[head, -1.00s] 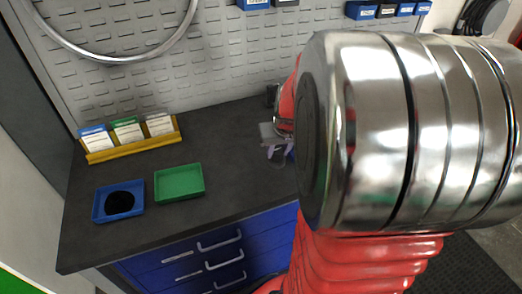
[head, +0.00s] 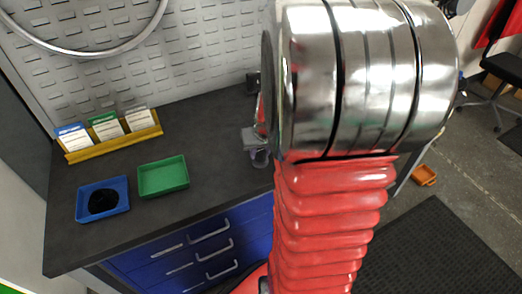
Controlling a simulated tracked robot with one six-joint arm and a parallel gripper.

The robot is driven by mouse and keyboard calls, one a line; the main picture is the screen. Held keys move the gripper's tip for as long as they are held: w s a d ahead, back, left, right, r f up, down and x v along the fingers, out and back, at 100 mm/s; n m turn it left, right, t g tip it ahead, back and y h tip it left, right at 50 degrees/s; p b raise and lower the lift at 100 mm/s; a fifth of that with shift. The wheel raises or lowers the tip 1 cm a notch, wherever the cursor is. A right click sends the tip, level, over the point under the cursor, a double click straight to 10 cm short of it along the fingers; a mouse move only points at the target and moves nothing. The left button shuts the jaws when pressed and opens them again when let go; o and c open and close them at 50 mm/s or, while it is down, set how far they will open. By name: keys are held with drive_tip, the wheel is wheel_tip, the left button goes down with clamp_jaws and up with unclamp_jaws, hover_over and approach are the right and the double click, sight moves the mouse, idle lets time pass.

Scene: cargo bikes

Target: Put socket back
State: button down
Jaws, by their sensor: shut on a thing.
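My gripper (head: 256,149) is over the dark workbench (head: 215,170), mostly hidden behind my own arm. Only a grey block and a pale purplish part of it show at the arm's left edge. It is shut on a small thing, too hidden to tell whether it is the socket. No socket can be made out elsewhere. A blue tray (head: 82,212) with a black round thing (head: 103,201) in it lies at the bench's left. An empty green tray (head: 163,176) lies to its right, between the blue tray and my gripper.
A yellow holder (head: 115,143) with several cards stands behind the trays, before a grey pegboard (head: 185,55). A wheel rim (head: 100,52) hangs there. Blue drawers (head: 205,250) are under the bench. An orange thing (head: 424,175) and a dark mat (head: 440,245) lie on the floor.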

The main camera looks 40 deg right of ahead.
drive_tip(key=shift+f, duration=0.1)
drive_tip(key=c, duration=1.4)
unclamp_jaws()
drive_tip(key=shift+o, duration=0.2)
drive_tip(key=v, duration=1.2)
drive_tip(key=shift+a, duration=0.2)
drive_tip(key=s+a+r+n+y, duration=0.1)
drive_tip(key=s+a+r+n, duration=0.1)
drive_tip(key=a, duration=1)
drive_tip(key=s+a+r+n+t+y, duration=0.1)
drive_tip(key=s+a+r+n, duration=0.2)
drive_tip(key=a, duration=0.9)
drive_tip(key=shift+s+a+r+t, duration=0.3)
drive_tip(key=shift+s+a+r, duration=0.05)
drive_tip(key=shift+s+r, duration=0.15)
